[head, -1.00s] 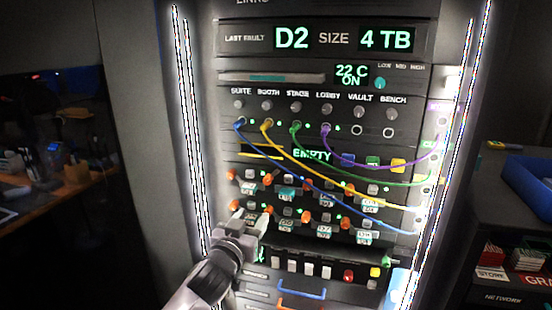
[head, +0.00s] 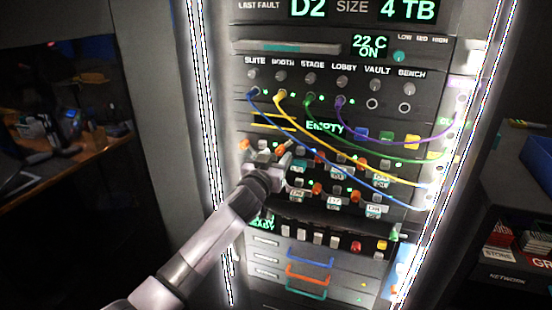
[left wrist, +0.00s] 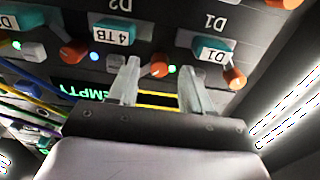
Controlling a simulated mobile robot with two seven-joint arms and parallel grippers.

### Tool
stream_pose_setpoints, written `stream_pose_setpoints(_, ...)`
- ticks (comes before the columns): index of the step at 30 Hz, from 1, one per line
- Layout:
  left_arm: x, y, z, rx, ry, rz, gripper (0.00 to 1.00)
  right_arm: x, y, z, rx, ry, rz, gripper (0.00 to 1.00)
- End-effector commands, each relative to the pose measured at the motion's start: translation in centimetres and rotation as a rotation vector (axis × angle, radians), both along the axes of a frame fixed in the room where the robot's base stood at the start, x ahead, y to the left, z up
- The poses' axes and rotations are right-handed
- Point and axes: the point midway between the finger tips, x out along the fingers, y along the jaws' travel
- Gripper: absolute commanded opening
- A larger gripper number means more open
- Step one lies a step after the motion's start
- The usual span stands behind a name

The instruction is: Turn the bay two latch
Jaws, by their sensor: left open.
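The bay two latch is an orange knob (left wrist: 160,68) in the left wrist view, beside the D2 label and a teal drive handle marked 4 TB (left wrist: 115,32). My left gripper (left wrist: 158,76) is open, with one pale finger on either side of the latch in the picture. I cannot tell whether the fingers touch it. In the head view my left gripper (head: 269,156) is at the upper drive row, and an orange knob (head: 283,146) shows just past it. The gripper hides part of that row. My right gripper is not in view.
Bay one's orange latch (left wrist: 235,78) and teal handle (left wrist: 212,48) lie close to the right finger in the wrist view. Patch cables, including a blue cable (head: 317,160), hang across the panel right of the gripper. Drawers with coloured handles (head: 310,257) are below.

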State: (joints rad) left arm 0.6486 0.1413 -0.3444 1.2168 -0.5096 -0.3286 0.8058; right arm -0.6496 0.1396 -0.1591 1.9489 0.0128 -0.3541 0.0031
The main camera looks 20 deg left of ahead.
Motion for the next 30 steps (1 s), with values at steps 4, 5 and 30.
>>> stream_pose_setpoints(4,0.57,-0.03,0.02,0.0,0.0,0.0,0.49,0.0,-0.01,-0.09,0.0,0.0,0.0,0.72)
stream_pose_setpoints(5,0.62,-0.03,0.02,0.0,0.0,0.0,0.49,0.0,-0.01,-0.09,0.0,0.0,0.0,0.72)
stream_pose_setpoints(30,0.67,-0.01,-0.01,0.043,0.0,0.0,0.0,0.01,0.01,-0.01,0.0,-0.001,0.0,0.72)
